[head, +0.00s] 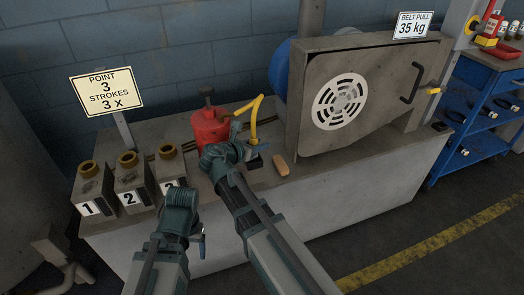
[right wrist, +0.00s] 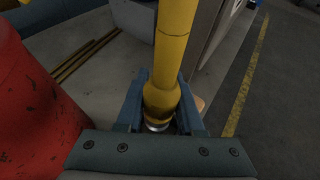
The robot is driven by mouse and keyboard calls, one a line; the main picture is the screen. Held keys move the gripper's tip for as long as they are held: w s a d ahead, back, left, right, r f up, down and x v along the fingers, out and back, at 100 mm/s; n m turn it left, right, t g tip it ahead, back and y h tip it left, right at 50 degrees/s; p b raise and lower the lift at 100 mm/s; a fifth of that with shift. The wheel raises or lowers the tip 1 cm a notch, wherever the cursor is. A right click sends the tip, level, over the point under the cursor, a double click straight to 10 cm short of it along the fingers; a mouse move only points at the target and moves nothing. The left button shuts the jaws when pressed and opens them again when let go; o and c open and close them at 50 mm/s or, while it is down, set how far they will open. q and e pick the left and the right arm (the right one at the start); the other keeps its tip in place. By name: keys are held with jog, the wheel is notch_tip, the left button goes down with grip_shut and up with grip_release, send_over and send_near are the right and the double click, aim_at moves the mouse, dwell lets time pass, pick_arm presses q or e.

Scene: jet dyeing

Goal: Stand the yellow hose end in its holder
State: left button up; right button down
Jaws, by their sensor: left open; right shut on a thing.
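The yellow hose (head: 254,118) rises from beside the red canister (head: 209,128) and bends down to my right gripper (head: 256,158). In the right wrist view, the yellow hose end (right wrist: 161,95) lies between the two fingers of my right gripper (right wrist: 160,108), which is shut on it. A pale metal tip (right wrist: 157,127) shows at its lower end. My left gripper (head: 202,232) is open and empty, in front of the bench and low, apart from the hose. I cannot clearly make out the holder; my right gripper and arm cover part of the bench there.
A tan block (head: 281,165) lies right of my right gripper. A grey guarded machine (head: 365,90) fills the bench's right. A blue cart (head: 480,115) stands beyond.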

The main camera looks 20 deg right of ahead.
jog(key=shift+s+a+f+b, duration=0.1)
jog(key=shift+f+b, duration=0.2)
jog(key=shift+f, duration=0.3)
jog(key=shift+s+a+f+b, duration=0.1)
jog(key=shift+f+b, duration=0.15)
jog(key=shift+f, duration=0.3)
pick_arm(q)
notch_tip(320, 180, down, 3)
jog(key=shift+r, duration=0.15)
pick_arm(e)
jog(key=shift+f, duration=0.15)
jog(key=shift+f+b, duration=0.2)
jog(key=shift+b, duration=0.15)
jog(key=c, duration=0.5)
grip_release()
jog(key=shift+c, duration=0.2)
jog(key=shift+r, duration=0.2)
